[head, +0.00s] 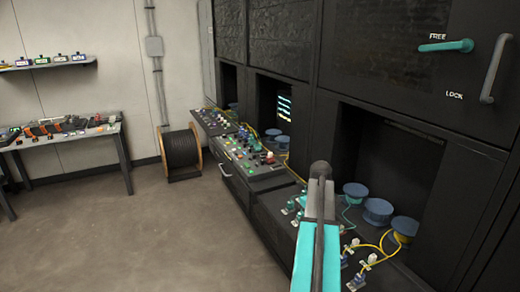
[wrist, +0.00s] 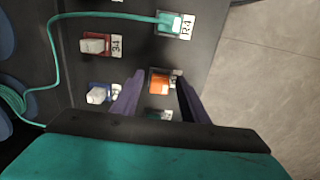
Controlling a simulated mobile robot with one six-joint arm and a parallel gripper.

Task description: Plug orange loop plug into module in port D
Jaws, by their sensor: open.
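In the wrist view an orange plug (wrist: 159,83) sits in a socket on the dark panel. My gripper (wrist: 160,77) is open, with one dark finger on each side of the orange plug; I cannot tell if either finger touches it. The label beside the plug is partly covered by the right finger. In the head view my teal arm covers part of the panel, and the gripper and orange plug cannot be made out. I cannot tell which module or port is D.
In the wrist view a green plug (wrist: 170,24) with a green cable is above the orange one. White plugs (wrist: 95,45) (wrist: 98,94) sit to the left. In the head view, blue spools (head: 377,211) stand in a cabinet recess beside the panel. Open floor (head: 150,230) is at left.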

